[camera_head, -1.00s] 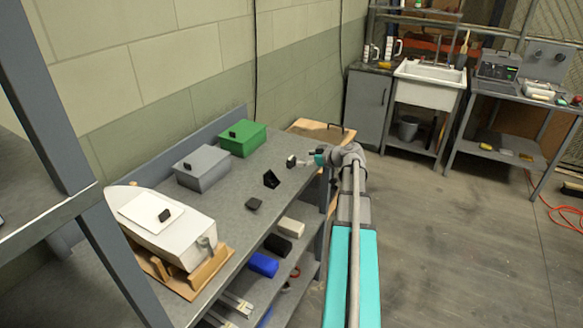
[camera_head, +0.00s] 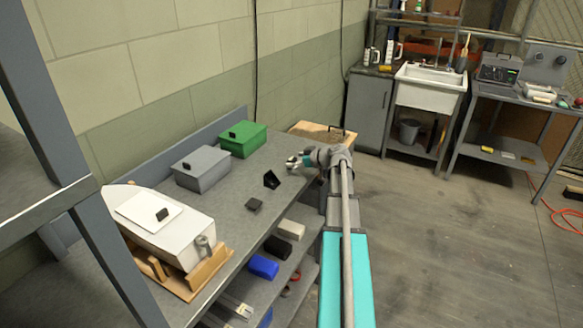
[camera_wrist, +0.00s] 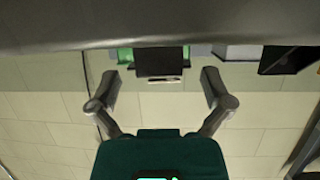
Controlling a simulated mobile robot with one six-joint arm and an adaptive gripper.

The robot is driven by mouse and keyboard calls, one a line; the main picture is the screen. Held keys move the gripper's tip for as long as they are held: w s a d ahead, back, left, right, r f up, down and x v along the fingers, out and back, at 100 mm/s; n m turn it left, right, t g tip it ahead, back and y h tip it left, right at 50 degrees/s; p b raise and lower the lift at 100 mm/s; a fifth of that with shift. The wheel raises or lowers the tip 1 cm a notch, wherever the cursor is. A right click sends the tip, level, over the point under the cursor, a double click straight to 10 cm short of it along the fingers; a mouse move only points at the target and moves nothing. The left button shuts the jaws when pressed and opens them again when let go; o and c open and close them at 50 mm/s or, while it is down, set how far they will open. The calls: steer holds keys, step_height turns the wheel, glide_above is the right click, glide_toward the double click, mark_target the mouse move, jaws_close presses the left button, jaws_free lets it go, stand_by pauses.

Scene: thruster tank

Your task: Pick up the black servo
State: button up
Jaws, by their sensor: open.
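Two small black things lie on the grey bench: a wedge-shaped black piece (camera_head: 271,179) and a low, flat black block (camera_head: 254,204) nearer the front edge. I cannot tell for sure which is the servo. My gripper (camera_head: 292,162) is open and empty above the bench's right side, to the upper right of the wedge-shaped piece and apart from it. In the wrist view, which looks upside down, a dark block (camera_wrist: 160,62) shows beyond and between the spread fingers (camera_wrist: 163,90). Another black shape (camera_wrist: 285,60) sits at the upper right.
A green box (camera_head: 242,140) and a grey box (camera_head: 200,170) with black handles stand along the bench's back. A white model boat (camera_head: 170,228) on a wooden cradle is at the left.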

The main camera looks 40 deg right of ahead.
steer(key=shift+w+a+f, duration=0.2)
steer(key=shift+w+f, duration=0.05)
steer(key=shift+w, duration=0.3)
steer(key=c, duration=1)
